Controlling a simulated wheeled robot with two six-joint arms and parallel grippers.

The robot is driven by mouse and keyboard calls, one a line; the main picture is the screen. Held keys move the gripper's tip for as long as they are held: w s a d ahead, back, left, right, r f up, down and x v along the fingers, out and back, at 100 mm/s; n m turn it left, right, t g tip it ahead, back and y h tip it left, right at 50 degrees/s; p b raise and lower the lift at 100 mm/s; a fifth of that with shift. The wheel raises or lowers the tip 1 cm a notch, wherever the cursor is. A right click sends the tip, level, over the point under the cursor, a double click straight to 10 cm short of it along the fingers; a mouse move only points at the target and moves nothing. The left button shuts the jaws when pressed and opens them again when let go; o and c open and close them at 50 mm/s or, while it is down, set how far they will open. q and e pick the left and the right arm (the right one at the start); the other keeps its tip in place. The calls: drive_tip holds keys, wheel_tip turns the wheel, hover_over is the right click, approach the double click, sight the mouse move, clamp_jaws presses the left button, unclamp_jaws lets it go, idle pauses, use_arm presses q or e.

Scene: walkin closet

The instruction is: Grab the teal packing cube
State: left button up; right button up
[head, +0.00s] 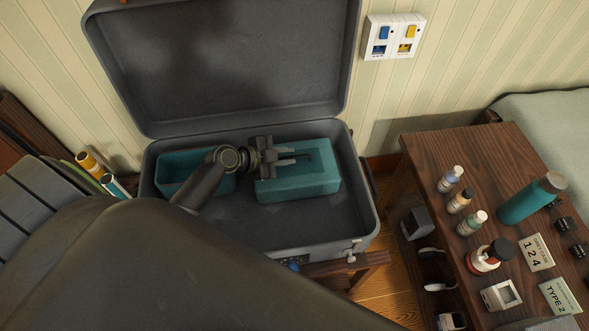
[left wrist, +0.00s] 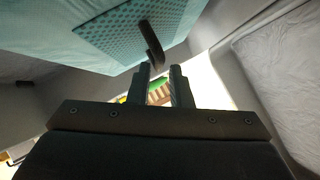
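The teal packing cube (head: 302,186) lies in the right half of the open grey suitcase (head: 290,232). In the left wrist view the cube (left wrist: 120,28) fills the upper left, with a dotted mesh panel and a dark strap handle (left wrist: 152,42). My left gripper (head: 292,156) is over the cube's upper side, its fingers pointing right. In the left wrist view the gripper (left wrist: 160,71) is open, a gap showing between its fingers. The handle's end is close to the left fingertip; I cannot tell whether they touch. My right gripper is not in view.
A second teal box (head: 170,172) sits in the suitcase's left half, partly behind my arm. The suitcase lid (head: 225,70) stands open at the back. A wooden table (head: 425,160) with bottles, a teal flask (head: 528,200) and cards stands at the right.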

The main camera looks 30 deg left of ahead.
sight(292, 157)
use_arm(q)
drive_tip(key=shift+x, duration=1.75)
drive_tip(key=shift+a+f, duration=0.1)
drive_tip(key=shift+f, duration=0.05)
clamp_jaws()
drive_tip(key=shift+s, duration=0.1)
